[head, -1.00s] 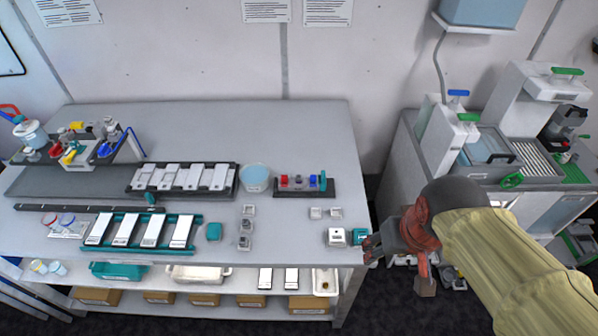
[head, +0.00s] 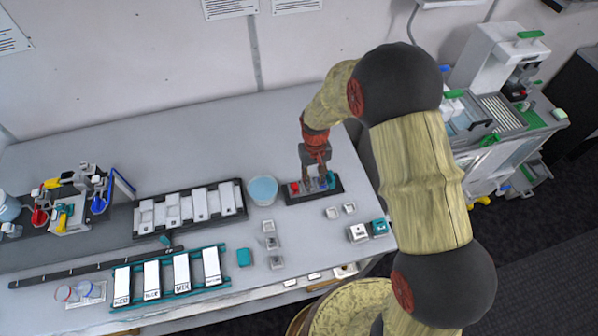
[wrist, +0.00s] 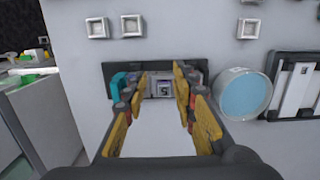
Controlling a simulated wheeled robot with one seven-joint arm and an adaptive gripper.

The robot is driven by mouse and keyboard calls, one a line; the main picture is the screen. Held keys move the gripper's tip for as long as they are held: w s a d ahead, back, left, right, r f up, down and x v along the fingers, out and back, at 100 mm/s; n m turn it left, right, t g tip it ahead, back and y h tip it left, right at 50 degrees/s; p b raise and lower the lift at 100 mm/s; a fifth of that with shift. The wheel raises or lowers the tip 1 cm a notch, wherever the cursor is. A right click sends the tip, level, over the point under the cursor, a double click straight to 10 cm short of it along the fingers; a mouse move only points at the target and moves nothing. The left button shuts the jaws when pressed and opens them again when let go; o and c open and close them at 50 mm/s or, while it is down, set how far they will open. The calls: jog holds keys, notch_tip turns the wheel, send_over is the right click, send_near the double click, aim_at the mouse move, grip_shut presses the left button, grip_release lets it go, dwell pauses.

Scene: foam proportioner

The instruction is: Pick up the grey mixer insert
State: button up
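The grey mixer insert (wrist: 163,89) sits in a dark rack (wrist: 112,68) and shows between my fingertips in the wrist view. My gripper (wrist: 160,80) is open, pointing down over the rack, with a finger to either side of the insert. I cannot tell whether the fingers touch it. In the head view my gripper (head: 314,177) is over the rack (head: 312,198) and mostly hides the grey insert. A red insert (head: 294,187) shows to its left, and a teal block (head: 331,180) stands at the rack's right end.
A pale blue bowl (head: 263,191) stands close left of the rack. A black tray of white pieces (head: 240,205) lies beyond it. Bare table lies behind the rack.

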jog(key=shift+t, duration=0.4)
jog(key=w, duration=0.1)
jog(key=w+a, duration=0.1)
jog(key=w, duration=0.2)
jog(key=shift+a+r, duration=0.15)
jog(key=shift+r, duration=0.25)
jog(key=shift+s+d+f, duration=0.15)
jog(key=shift+d+f, duration=0.1)
jog(key=shift+f, duration=0.35)
jog(key=f, duration=0.4)
jog(key=f+p, duration=0.1)
jog(key=f, duration=0.1)
jog(key=shift+a+f, duration=0.15)
jog(key=shift+a, duration=0.15)
jog(key=shift+s, duration=0.1)
jog(key=shift+c, duration=0.3)
grip_shut()
